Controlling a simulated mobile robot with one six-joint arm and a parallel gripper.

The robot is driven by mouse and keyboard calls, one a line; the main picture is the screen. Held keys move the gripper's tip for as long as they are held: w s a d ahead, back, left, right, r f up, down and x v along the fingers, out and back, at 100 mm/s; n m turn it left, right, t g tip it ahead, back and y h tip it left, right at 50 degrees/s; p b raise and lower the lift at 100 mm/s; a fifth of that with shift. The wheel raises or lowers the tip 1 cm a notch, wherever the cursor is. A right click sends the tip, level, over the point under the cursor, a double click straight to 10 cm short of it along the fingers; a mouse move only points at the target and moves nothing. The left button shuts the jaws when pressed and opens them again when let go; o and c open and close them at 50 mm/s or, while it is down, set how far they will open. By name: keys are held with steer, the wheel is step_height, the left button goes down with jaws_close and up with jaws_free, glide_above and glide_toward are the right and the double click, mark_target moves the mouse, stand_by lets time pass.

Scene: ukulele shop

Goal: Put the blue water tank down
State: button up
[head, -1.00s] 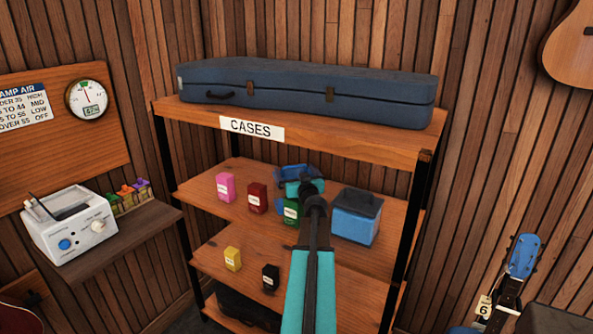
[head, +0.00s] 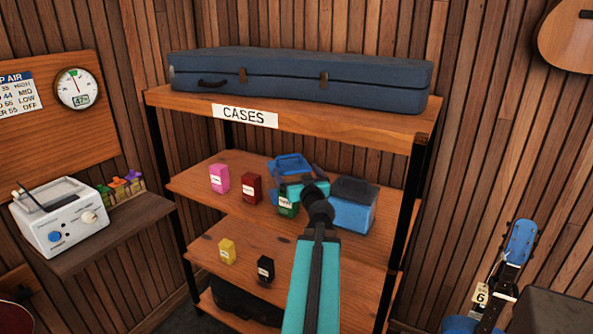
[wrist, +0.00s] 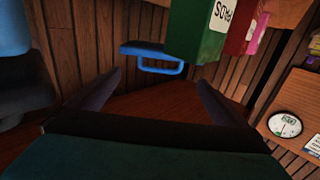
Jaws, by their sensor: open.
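The blue water tank (head: 290,161), with a loop handle, appears to be at the back of the middle shelf, partly hidden by my gripper (head: 298,178). In the wrist view, which is upside down, the tank (wrist: 148,48) shows beyond my gripper (wrist: 158,82), its handle between the two spread fingers in the picture. My gripper is open and I see no contact with the tank. The tank's underside is hidden, so its contact with the shelf cannot be seen.
A green box (head: 287,207) stands close by my gripper, and a blue box with a dark lid (head: 351,213) is to its right. Dark red (head: 251,188) and pink (head: 219,179) boxes stand left. The top shelf (head: 300,115) with a case is above.

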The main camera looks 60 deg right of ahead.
steer(key=shift+s+a, duration=0.45)
stand_by(0.6)
